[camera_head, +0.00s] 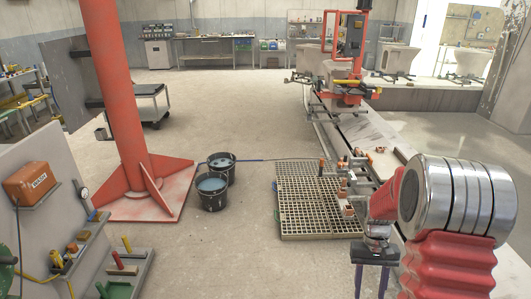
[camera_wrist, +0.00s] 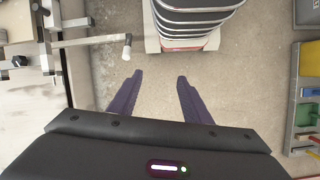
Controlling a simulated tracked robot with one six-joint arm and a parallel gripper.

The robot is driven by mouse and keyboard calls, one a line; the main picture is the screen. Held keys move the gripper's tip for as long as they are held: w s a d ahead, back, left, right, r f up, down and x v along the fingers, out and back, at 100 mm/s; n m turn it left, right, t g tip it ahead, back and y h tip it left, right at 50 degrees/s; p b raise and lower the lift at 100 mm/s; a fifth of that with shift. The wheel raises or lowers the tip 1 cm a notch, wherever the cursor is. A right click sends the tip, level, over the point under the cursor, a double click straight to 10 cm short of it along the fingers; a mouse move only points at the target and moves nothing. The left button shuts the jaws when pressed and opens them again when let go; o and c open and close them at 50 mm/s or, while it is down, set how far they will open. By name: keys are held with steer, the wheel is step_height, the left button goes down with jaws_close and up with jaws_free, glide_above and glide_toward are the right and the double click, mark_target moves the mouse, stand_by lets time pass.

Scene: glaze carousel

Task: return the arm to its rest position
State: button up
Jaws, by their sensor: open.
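My arm (camera_head: 447,245), with a ribbed red sleeve and a ringed silver housing, fills the lower right of the head view. My gripper (camera_head: 371,283) hangs at its left side, fingers pointing down. In the wrist view my gripper (camera_wrist: 159,80) shows two dark purple fingers spread apart. Nothing is between them, and bare concrete floor (camera_wrist: 150,68) shows beyond.
A red column (camera_head: 126,90) with a finned base and two water buckets (camera_head: 212,190) stand left of centre. A floor grate (camera_head: 300,205) lies ahead of the arm, beside a rail with metal fittings. A tool panel (camera_head: 60,190) is at lower left. The middle floor is clear.

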steer(key=s+a+r+t, duration=0.3)
steer(key=s+a+r, duration=0.2)
steer(key=r, duration=0.3)
steer(key=s+a+r+n+t, duration=0.1)
steer(key=s+a+r+t, duration=0.2)
steer(key=r, duration=0.6)
steer(key=s+a+r+n+t, duration=0.1)
steer(key=s+a+r+t, duration=0.2)
steer(key=s+a+r, duration=0.3)
step_height(320, 180, up, 3)
steer(key=s, duration=0.2)
steer(key=shift+s+a, duration=0.3)
steer(key=shift+a, duration=0.1)
steer(key=shift+r, duration=0.1)
steer(key=shift+c, duration=0.2)
steer(key=shift+c, duration=1.4)
steer(key=shift+d, duration=0.1)
